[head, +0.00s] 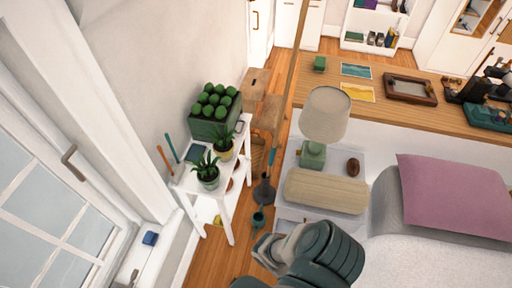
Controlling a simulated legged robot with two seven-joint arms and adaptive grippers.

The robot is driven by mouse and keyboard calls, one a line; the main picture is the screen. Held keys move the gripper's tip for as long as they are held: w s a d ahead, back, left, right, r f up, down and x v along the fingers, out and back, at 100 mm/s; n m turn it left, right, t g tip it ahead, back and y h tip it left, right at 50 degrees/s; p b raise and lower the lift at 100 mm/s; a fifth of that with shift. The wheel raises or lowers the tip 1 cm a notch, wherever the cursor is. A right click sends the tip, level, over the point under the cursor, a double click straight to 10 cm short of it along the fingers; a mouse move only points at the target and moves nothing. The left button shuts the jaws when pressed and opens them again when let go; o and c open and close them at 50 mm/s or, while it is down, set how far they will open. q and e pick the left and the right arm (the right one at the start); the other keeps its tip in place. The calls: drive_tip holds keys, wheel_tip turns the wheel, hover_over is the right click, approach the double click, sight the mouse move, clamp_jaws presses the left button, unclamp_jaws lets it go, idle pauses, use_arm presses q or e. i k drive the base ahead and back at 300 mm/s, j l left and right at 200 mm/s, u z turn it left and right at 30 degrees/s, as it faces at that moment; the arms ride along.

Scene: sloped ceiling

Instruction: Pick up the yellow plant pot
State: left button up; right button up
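The yellow plant pot (225,155) holds a spiky green plant and stands upright on the top of a white shelf stand (239,163), left of centre. A second spiky plant in a pale grey-green pot (209,183) stands just in front of it. My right arm comes in at the bottom, and its gripper end (265,251) is low in the picture, below and to the right of the stand, apart from both pots. Its fingers are too unclear to tell open from shut. My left gripper is not in view.
A dark green planter (214,130) sits behind the pots. A dark vase (264,190) and a small green watering can (258,220) stand right of the stand. A lamp (325,115) and beige cushion (326,191) are further right. A window (50,200) is at left.

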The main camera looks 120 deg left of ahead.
sight(223, 146)
drive_tip(key=u, duration=4.3)
